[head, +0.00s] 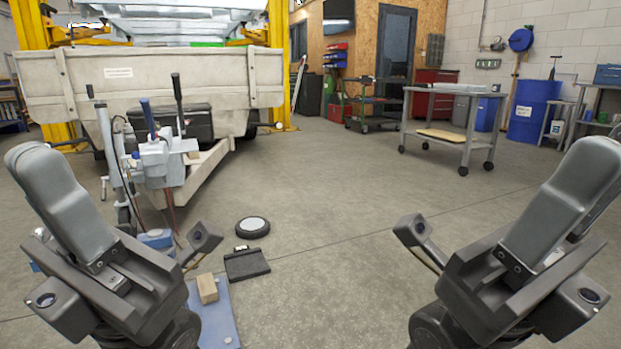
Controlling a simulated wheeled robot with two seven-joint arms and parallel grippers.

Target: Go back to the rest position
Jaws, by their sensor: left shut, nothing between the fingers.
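My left gripper (58,192) is raised at the left of the head view, its grey fingers pointing up and away from me. It is shut and empty, in front of the trailer's drawbar area. My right gripper (565,200) is raised at the right in a roughly mirrored pose, over open floor. Its near finger hides the other one, so its opening is hard to judge. I see nothing held in it.
A trailer (200,80) with a drawbar and coupling unit (158,160) stands at the left. A wheeled cart (468,125) stands back right. The middle floor is clear.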

